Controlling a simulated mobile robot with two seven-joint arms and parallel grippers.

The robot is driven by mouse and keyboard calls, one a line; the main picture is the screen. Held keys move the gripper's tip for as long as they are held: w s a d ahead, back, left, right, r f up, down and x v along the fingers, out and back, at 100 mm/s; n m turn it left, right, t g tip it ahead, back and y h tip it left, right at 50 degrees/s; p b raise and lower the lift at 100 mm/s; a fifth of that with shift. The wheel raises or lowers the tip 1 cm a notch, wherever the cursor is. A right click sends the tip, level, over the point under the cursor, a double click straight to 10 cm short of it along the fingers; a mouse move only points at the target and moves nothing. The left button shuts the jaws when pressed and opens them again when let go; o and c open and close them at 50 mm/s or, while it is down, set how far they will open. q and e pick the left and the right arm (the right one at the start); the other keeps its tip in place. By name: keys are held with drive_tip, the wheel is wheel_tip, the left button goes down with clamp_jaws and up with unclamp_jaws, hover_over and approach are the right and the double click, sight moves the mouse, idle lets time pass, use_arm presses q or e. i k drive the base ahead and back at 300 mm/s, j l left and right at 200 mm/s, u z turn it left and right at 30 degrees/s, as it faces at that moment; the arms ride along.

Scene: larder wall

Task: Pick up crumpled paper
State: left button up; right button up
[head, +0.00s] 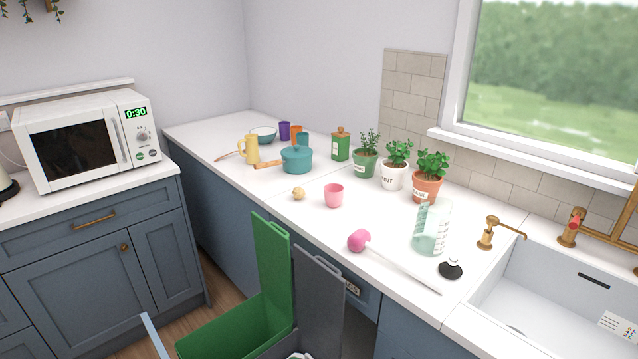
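A small, lumpy beige ball (298,194) lies on the white worktop, to the left of a pink cup (334,195). It looks like crumpled paper, but it is too small to be sure. A whitish thing (299,355) shows at the bottom edge inside the grey bin, mostly cut off, and I cannot tell what it is. Neither of my grippers is in view.
Open green bin (230,327) and grey bin (318,290) stand before the worktop (300,225), lids upright. A teal pot (297,159) stands behind the ball. A pink-headed stick (395,266), clear jug (432,230) and sink (560,300) are to the right.

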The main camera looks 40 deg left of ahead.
sight(298, 193)
drive_tip(key=u, duration=1.25)
